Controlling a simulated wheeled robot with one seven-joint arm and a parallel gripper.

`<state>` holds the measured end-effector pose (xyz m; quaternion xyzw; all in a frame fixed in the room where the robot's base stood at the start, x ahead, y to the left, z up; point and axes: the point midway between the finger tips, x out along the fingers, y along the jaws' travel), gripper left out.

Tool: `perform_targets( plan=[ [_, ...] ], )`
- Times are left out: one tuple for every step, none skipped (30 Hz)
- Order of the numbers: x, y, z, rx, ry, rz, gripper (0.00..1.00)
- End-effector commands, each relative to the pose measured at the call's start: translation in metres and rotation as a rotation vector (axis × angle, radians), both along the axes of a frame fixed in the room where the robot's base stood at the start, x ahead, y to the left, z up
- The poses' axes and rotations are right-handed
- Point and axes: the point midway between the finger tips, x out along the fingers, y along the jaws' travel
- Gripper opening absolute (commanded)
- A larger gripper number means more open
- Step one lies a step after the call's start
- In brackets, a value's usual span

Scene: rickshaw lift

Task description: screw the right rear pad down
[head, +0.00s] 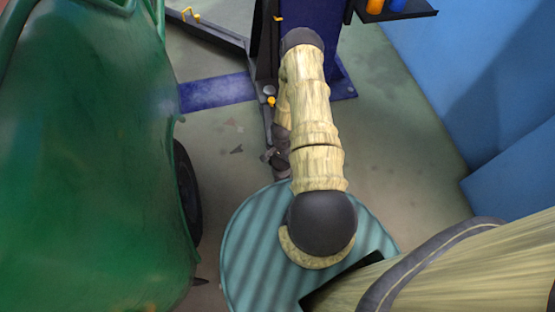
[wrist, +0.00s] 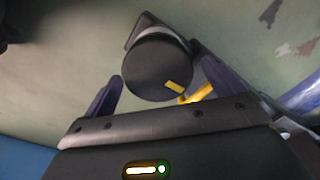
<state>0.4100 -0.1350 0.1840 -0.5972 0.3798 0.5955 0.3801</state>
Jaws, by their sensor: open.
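The right rear pad appears in the wrist view as a dark round disc (wrist: 152,72) with a yellow mark on its face. It sits at the end of a dark lift arm (wrist: 140,25). My gripper (wrist: 160,82) is open, with one dark finger on each side of the disc. Small gaps seem to show between fingers and disc; I cannot tell if either touches. A yellow piece (wrist: 197,95) shows beside the right finger. In the head view my gripper (head: 275,158) is small and partly hidden by my arm, and the pad cannot be made out there.
A green rickshaw body (head: 90,150) with a dark wheel (head: 187,190) stands at the left. A blue lift column (head: 310,20) rises at the top, with a dark tray (head: 400,12) beside it. Blue panels (head: 480,80) stand at the right. Some floor (head: 385,150) is clear.

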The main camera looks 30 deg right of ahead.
Motion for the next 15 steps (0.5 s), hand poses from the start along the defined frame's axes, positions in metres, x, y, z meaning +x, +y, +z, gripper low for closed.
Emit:
perform_targets(
  plan=[
    [0.000, 0.000, 0.000, 0.000, 0.001, 0.000, 0.94],
    [-0.001, 0.000, 0.000, 0.000, 0.001, 0.000, 0.94],
    [-0.001, 0.000, 0.001, 0.000, 0.001, 0.000, 0.94],
    [-0.001, 0.000, 0.002, 0.000, 0.001, 0.000, 0.94],
    [0.000, 0.000, 0.004, 0.000, 0.001, 0.000, 0.94],
    [0.000, -0.001, 0.007, 0.000, 0.001, -0.001, 0.94],
    [0.000, -0.001, 0.010, 0.000, 0.001, -0.002, 0.94],
    [-0.001, -0.001, 0.013, 0.000, 0.001, -0.002, 0.94],
    [-0.001, -0.001, 0.019, 0.000, 0.001, -0.002, 0.94],
    [0.000, -0.001, 0.024, 0.000, 0.001, -0.002, 0.94],
    [0.000, -0.001, 0.029, 0.000, 0.001, -0.002, 0.94],
    [0.000, -0.001, 0.037, 0.000, 0.000, -0.003, 0.94],
    [0.000, -0.001, 0.043, 0.000, 0.001, -0.003, 0.94],
    [0.000, -0.002, 0.049, 0.000, 0.001, -0.004, 0.94],
    [0.000, -0.002, 0.057, -0.001, 0.000, -0.004, 0.94]
  ],
)
